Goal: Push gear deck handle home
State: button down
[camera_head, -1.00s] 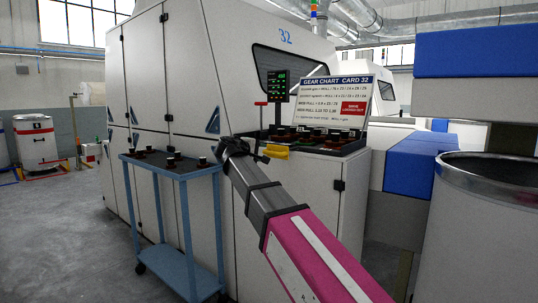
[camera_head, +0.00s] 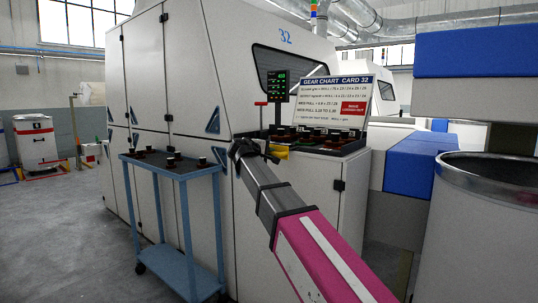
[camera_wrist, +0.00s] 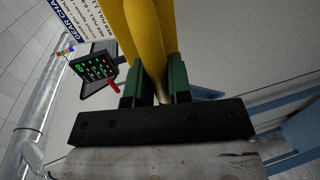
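The yellow gear deck handle (camera_head: 281,154) sticks out at the front edge of the gear deck (camera_head: 340,150), partly hidden by my gripper in the head view. My gripper (camera_head: 270,156) is at its left side. In the wrist view the yellow handle (camera_wrist: 150,40) fills the top middle, right at the green fingers of my gripper (camera_wrist: 160,85). The fingers stand a small gap apart, with yellow showing between and beyond them. Whether they grip the handle or only touch it cannot be told.
A blue trolley (camera_head: 168,170) with several dark parts stands left of my arm. A gear chart sign (camera_head: 333,97) and a display with green digits (camera_head: 279,85) stand above the deck. A large can (camera_head: 480,230) is at the right. Floor is open at the left.

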aim_at(279, 150)
jog(key=shift+r+x, duration=0.25)
jog(key=shift+x, duration=0.85)
jog(key=shift+r+x, duration=0.25)
jog(key=shift+x, duration=0.9)
jog(key=shift+r+x, duration=0.25)
jog(key=shift+x, duration=0.85)
jog(key=shift+w+d, duration=0.15)
jog(key=shift+w, duration=0.05)
jog(key=c, duration=1.1)
grip_release()
jog(key=shift+o, duration=0.2)
jog(key=v, duration=1)
jog(key=shift+s+a, duration=0.25)
jog(key=shift+s, duration=0.1)
